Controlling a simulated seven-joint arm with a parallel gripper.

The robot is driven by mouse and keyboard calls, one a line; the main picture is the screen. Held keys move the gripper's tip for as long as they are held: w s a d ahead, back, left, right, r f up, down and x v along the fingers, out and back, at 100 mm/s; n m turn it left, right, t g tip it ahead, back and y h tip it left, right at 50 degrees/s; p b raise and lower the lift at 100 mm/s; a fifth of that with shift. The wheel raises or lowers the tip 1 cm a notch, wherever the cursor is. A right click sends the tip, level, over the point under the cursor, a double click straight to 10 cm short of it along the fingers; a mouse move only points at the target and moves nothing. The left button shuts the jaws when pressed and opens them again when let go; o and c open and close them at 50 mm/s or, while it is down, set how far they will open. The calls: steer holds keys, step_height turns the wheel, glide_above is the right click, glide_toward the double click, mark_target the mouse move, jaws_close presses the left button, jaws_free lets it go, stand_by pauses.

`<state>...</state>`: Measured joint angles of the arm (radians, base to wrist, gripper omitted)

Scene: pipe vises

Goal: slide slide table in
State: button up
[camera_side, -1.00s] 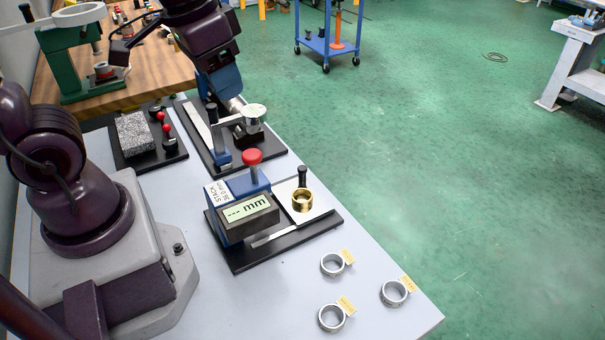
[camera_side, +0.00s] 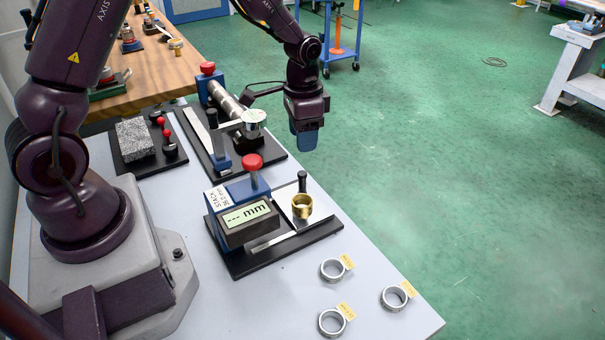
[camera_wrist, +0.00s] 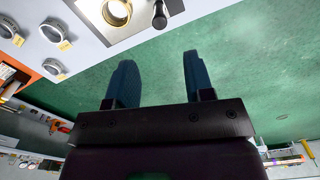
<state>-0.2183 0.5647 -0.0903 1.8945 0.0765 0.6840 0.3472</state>
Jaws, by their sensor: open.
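The slide table is a white plate (camera_side: 318,214) carrying a brass ring (camera_side: 302,206) and an upright black knob (camera_side: 302,181). It sits on a black base beside a blue gauge (camera_side: 238,208) with a red knob and a "--- mm" display. The plate is offset to the right of the gauge. In the wrist view, the plate (camera_wrist: 90,12), ring (camera_wrist: 117,11) and black knob (camera_wrist: 160,16) show at the top. My gripper (camera_wrist: 158,80) is open and empty. In the side view, my gripper (camera_side: 304,143) hangs pointing down behind the slide table, apart from it, near the bench's right edge.
Three tagged grey rings (camera_side: 332,269) lie on the bench front. Behind the gauge is a second fixture (camera_side: 238,140) with a metal cylinder. A granite block (camera_side: 134,138) stands on a black plate at left. Green floor lies past the bench edge.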

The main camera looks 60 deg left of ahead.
mark_target(302, 173)
step_height(302, 173, down, 11)
steer(key=shift+r, duration=0.1)
stand_by(0.3)
steer(key=shift+s, duration=0.1)
jaws_close()
